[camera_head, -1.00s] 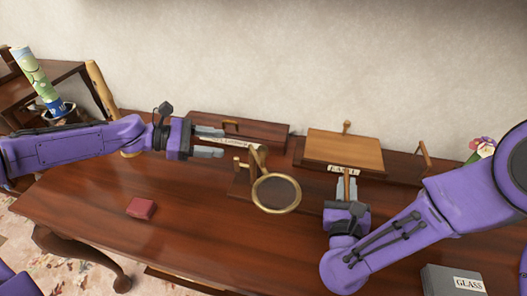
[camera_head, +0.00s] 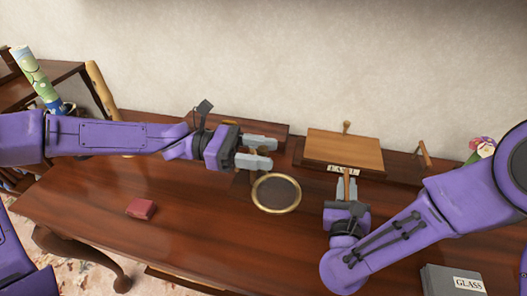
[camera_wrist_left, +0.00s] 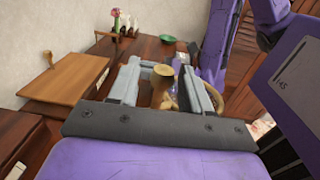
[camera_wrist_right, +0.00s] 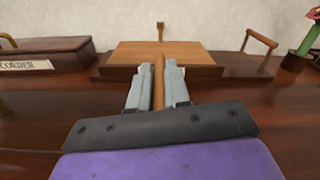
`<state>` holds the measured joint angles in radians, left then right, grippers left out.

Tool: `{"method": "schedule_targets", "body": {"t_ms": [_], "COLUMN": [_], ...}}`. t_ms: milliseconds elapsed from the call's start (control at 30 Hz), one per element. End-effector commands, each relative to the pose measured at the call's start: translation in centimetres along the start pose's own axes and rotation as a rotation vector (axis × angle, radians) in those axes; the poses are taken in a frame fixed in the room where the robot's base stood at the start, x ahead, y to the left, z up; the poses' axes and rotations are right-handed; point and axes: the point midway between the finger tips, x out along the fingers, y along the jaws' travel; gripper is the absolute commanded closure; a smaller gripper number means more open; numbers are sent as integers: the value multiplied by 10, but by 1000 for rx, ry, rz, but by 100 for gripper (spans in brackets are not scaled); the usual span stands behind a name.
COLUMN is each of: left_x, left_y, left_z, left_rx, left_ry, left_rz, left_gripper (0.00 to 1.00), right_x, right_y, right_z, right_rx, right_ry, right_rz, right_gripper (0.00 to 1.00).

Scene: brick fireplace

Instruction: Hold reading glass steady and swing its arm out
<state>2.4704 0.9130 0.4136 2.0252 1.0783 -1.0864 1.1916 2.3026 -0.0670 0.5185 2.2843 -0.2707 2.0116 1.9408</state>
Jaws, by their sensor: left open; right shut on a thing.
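The reading glass, a round lens in a brass rim (camera_head: 276,194), is over the middle of the desk. Its wooden post shows between the fingers in the left wrist view (camera_wrist_left: 161,86). My left gripper (camera_head: 268,151) is open, with its fingers on either side of that post; I cannot tell whether they touch it. The gripper hides most of the stand in the head view. My right gripper (camera_head: 347,187) is shut on a slim wooden bar (camera_wrist_right: 158,85) in front of the sloped wooden board (camera_head: 344,151), right of the lens.
A dark box (camera_wrist_right: 45,60) with a name label stands at the back left. A small red box (camera_head: 141,208) lies at the front left. A grey box labelled GLASS (camera_head: 452,280) is at the lower right. The desk's (camera_head: 190,240) front middle is clear.

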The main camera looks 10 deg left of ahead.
Motion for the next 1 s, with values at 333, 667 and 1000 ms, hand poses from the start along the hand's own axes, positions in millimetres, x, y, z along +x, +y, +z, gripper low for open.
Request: {"method": "schedule_targets", "body": {"t_ms": [333, 667, 1000], "left_x": [6, 5, -2], "left_y": [0, 0, -3], "left_z": [0, 0, 0], "left_rx": [0, 0, 2], "left_ry": [0, 0, -4], "left_rz": [0, -2, -134], "left_gripper": [58, 100, 100], "right_x": [0, 0, 0], "right_y": [0, 0, -1], "right_z": [-1, -1, -1], "right_rx": [-3, -3, -3], "right_ry": [1, 2, 2], "right_rz": [-1, 0, -1], "right_gripper": [100, 100, 100]}}
